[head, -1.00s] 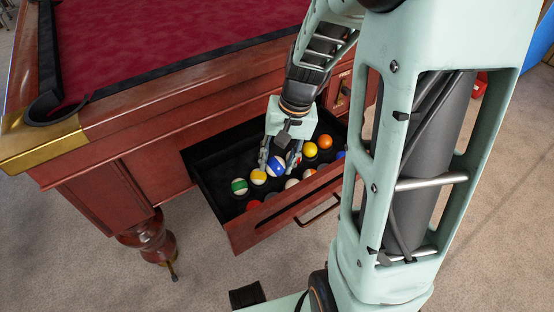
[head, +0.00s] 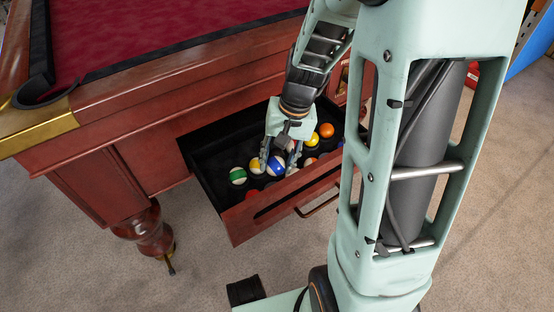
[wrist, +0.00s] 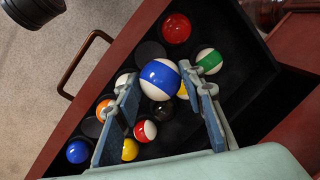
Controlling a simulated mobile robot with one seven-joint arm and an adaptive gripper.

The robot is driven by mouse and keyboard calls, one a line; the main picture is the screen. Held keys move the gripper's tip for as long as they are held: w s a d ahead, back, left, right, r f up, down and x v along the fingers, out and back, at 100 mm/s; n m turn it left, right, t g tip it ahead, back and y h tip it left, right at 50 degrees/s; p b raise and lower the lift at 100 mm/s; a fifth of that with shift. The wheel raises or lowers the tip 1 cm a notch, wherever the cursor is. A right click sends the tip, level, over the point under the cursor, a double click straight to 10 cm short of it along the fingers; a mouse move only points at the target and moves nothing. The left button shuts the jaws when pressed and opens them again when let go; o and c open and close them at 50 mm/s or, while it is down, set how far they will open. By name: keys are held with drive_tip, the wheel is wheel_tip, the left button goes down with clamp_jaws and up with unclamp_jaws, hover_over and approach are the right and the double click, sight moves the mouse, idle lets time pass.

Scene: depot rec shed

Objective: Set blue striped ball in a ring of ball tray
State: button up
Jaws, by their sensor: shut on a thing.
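The blue striped ball (wrist: 160,79), white with a wide blue band, is held between the two fingers of my gripper (wrist: 167,84). It looks larger than the other balls in the wrist view, so it seems to be above them. In the head view the ball (head: 276,167) shows between the fingertips, inside the open drawer. The black ball tray (wrist: 232,92) lines this drawer. Dark round spots that look like empty rings show in the wrist view (wrist: 151,51), beside the held ball and near the drawer front. What lies directly beneath the ball is hidden.
Several balls sit around the held ball: red (wrist: 176,28), green striped (wrist: 208,61), red striped (wrist: 145,130), yellow (wrist: 129,149) and blue (wrist: 78,151). A yellow striped ball is partly hidden by a finger. The drawer front (head: 245,217) and pool table (head: 120,120) border the tray.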

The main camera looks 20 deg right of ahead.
sight(277, 172)
drive_tip(key=shift+f+b, duration=0.65)
drive_tip(key=shift+f, duration=1.5)
drive_tip(key=shift+f, duration=2.5)
drive_tip(key=o, duration=1.3)
drive_tip(key=shift+o, duration=0.2)
wheel_tip(277, 172, up, 10)
drive_tip(key=shift+r, duration=0.1)
